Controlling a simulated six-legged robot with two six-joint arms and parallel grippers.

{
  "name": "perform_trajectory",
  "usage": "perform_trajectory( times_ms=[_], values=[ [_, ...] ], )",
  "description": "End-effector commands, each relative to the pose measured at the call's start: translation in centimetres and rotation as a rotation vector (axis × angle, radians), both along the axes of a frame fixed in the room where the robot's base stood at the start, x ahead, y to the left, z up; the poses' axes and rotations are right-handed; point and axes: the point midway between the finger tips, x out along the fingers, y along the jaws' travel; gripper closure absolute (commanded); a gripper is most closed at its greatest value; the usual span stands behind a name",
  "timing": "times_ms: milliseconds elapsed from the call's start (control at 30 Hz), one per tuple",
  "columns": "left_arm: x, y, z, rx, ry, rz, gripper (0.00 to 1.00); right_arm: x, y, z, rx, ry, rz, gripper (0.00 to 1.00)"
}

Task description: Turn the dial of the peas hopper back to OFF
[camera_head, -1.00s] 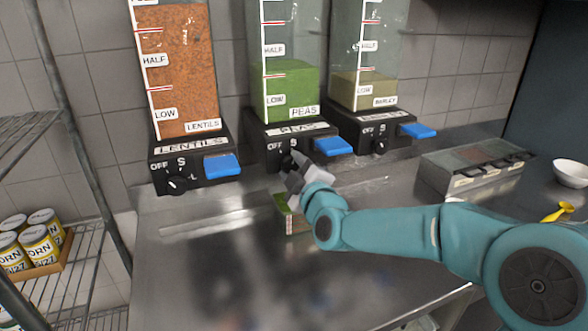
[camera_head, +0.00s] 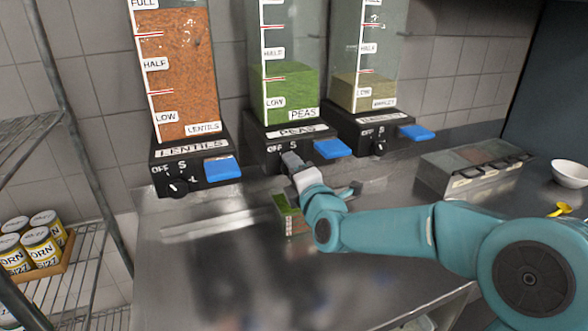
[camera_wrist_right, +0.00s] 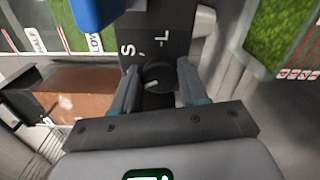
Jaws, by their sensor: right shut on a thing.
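The peas hopper (camera_head: 290,88) stands in the middle of three hoppers, with green contents a little above its LOW line. Its black base (camera_head: 262,152) carries OFF and S marks and a blue lever (camera_head: 332,148). My right gripper (camera_head: 291,166) is at the front of this base and hides the dial in the head view. In the right wrist view the black round dial (camera_wrist_right: 158,76) sits between the two fingers of my right gripper (camera_wrist_right: 157,92), which is shut on it. A pale mark shows on the dial's lower left. S and L show above; OFF is not visible there. My left gripper is not in view.
A small box with green contents (camera_head: 290,222) stands on the steel counter (camera_head: 220,250) below the peas hopper. The lentils hopper (camera_head: 183,80) is left, the barley hopper (camera_head: 365,70) right. A compartment tray (camera_head: 455,184) and a white bowl (camera_head: 570,174) stand farther right.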

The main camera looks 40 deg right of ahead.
Motion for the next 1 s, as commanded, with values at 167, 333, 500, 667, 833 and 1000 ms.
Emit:
perform_trajectory(
  times_ms=[167, 333, 500, 667, 833, 1000],
  values=[
    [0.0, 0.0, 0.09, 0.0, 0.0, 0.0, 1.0, 0.0, 0.13, -0.19, -0.041, 0.015, 0.003, 0.87],
    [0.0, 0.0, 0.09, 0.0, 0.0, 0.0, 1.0, 0.0, 0.13, -0.23, -0.057, 0.02, 0.004, 0.87],
    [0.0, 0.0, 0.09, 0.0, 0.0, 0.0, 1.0, 0.0, 0.13, -0.26, -0.059, 0.02, 0.004, 0.87],
    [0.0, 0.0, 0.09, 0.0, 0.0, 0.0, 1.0, -0.01, 0.14, -0.29, -0.059, 0.021, 0.004, 0.87],
    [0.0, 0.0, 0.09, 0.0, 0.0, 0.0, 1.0, 0.0, 0.11, -0.23, -0.058, 0.02, 0.003, 0.31],
    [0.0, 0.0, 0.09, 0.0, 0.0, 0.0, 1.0, 0.0, 0.06, -0.14, -0.058, 0.017, 0.001, 0.31]
  ],
)
